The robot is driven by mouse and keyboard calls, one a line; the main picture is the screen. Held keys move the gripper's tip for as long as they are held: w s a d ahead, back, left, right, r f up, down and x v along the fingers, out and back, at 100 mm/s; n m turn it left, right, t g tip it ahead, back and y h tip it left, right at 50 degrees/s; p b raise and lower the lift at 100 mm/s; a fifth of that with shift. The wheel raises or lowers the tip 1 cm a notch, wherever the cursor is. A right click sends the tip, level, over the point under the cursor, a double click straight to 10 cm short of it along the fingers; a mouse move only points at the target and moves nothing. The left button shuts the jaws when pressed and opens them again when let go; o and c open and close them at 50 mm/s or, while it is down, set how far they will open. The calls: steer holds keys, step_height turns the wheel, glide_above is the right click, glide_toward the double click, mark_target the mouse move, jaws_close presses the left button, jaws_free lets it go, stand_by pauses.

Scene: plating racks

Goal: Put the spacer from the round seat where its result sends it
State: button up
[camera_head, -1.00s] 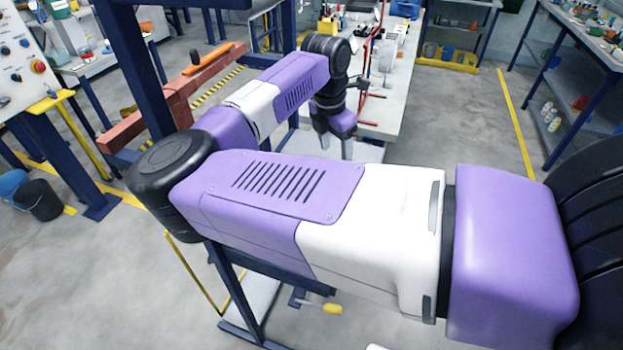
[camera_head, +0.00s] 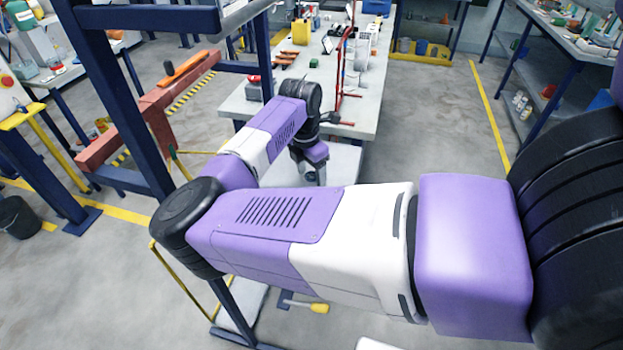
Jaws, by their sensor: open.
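My gripper (camera_head: 308,175) is open at the end of my purple and white arm, partly hidden behind my own arm links. It hangs over a pale flat surface just in front of the near end of a long grey workbench (camera_head: 373,105). I see nothing held in it. I cannot make out a spacer or a round seat in this view; they may be hidden or too small to tell.
A red frame (camera_head: 351,50) and a yellow container (camera_head: 301,30) stand on the bench. A dark blue steel frame (camera_head: 132,105) with a reddish beam (camera_head: 150,110) is at left. Shelving (camera_head: 545,80) is at right. Floor (camera_head: 440,130) between bench and shelving is clear.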

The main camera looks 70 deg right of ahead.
steer(key=shift+c, duration=0.5)
jaws_close()
steer(key=shift+r, duration=0.1)
